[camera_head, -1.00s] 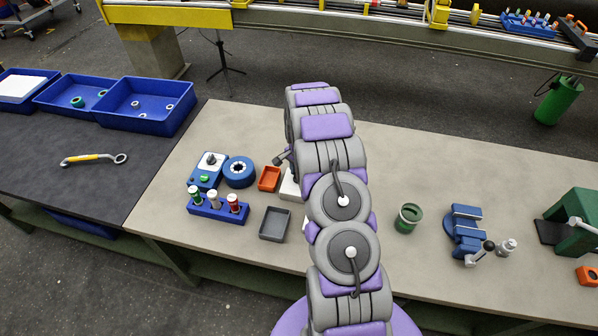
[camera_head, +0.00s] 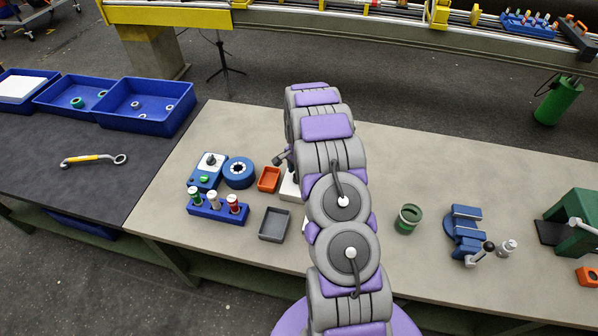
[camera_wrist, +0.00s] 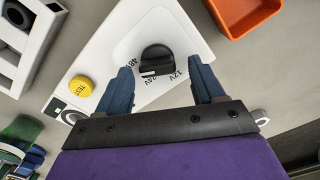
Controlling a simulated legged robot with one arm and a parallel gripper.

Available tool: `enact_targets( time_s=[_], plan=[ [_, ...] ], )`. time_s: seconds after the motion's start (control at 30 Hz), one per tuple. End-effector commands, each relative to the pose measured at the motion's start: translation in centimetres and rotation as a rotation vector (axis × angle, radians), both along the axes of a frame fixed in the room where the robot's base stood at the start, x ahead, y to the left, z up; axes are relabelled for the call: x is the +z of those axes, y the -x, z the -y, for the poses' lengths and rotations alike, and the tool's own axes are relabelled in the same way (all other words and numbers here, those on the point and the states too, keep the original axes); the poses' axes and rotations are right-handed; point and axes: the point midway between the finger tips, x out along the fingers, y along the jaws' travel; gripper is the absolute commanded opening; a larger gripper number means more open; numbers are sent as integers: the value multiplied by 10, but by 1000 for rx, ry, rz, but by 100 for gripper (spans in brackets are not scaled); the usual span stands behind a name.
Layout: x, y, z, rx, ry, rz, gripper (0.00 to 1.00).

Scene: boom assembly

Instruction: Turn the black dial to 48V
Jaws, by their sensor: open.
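The black dial (camera_wrist: 156,60) sits on a white box (camera_wrist: 125,38) in the wrist view. The labels 48V, 24V and 12V run around its near side, with 48V at left, 24V in the middle and 12V at right. I cannot tell for sure which label the dial points at. A yellow TEST button (camera_wrist: 81,87) is on the box to the left. My gripper (camera_wrist: 159,66) is open, with one blue finger on each side of the dial and gaps between. In the head view the white box (camera_head: 289,187) is mostly hidden behind my arm.
An orange tray (camera_wrist: 240,12) is close to the right of the white box. In the head view, a grey tray (camera_head: 275,224), a blue holder (camera_head: 217,210) and a blue box with its own dial (camera_head: 205,178) stand nearby. A green cup (camera_head: 408,219) is to the right.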

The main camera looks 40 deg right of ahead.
Motion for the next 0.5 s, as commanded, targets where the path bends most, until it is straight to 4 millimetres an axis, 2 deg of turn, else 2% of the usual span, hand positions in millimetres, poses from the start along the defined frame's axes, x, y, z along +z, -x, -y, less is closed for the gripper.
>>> enact_targets(
  time_s=[0.17, 0.5],
  plan=[
    [15, -1, 0, 0, 2, 2, 68],
    [87, -1, 1, 0, 1, 3, 68]
  ],
)
